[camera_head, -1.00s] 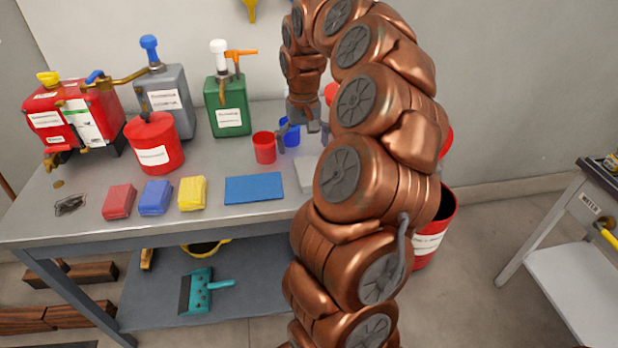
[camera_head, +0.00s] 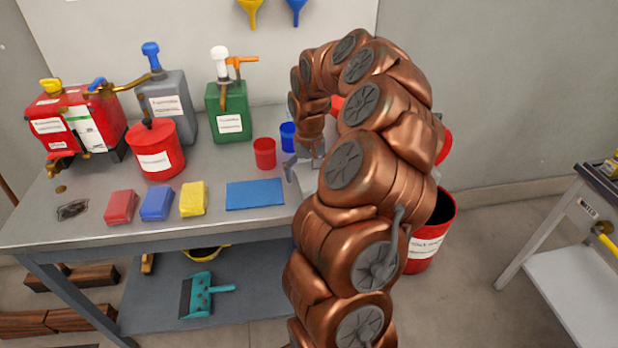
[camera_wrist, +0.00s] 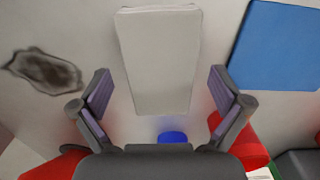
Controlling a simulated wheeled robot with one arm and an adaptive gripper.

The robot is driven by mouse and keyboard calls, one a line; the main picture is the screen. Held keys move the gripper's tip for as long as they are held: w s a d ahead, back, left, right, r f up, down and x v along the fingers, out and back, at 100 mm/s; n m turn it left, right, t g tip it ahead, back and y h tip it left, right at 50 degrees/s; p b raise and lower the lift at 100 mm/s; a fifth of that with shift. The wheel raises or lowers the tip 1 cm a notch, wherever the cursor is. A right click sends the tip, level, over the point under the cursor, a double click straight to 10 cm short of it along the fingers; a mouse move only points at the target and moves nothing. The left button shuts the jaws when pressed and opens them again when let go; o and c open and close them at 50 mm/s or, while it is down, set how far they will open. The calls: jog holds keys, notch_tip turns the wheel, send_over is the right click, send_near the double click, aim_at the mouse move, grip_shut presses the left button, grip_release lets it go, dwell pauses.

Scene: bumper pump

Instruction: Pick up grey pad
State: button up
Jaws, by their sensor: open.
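The grey pad (camera_wrist: 160,55) is a pale, flat rectangular block lying on the grey workbench (camera_head: 260,222). In the wrist view it sits in the centre, below and between the spread fingers of my gripper (camera_wrist: 160,88). The fingers are open and empty, one toward each long side of the pad, and no contact shows. In the head view my gripper (camera_head: 304,168) is low over the right part of the bench, and it and my arm hide most of the pad.
A blue cloth (camera_head: 254,194) lies left of the pad. A red cup (camera_head: 264,153) and a blue cup (camera_head: 288,137) stand behind. Yellow (camera_head: 193,198), blue (camera_head: 156,203) and red sponges (camera_head: 121,207) lie further left. A dark stain (camera_wrist: 45,70) shows in the wrist view.

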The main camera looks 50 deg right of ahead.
aim_at(315, 179)
jog(key=c, duration=1)
jog(key=shift+c, duration=0.2)
jog(key=shift+r+b, duration=0.4)
jog(key=shift+r, duration=1.45)
jog(key=shift+s+a+b, duration=0.1)
jog(key=shift+s+b, duration=0.2)
jog(key=shift+s, duration=0.85)
jog(key=s+r+b, duration=0.1)
jog(key=s+b, duration=0.1)
jog(key=s, duration=1.1)
jog(key=shift+s+a+r+b, duration=0.15)
jog(key=shift+s+a+b, duration=0.15)
jog(key=shift+a, duration=0.15)
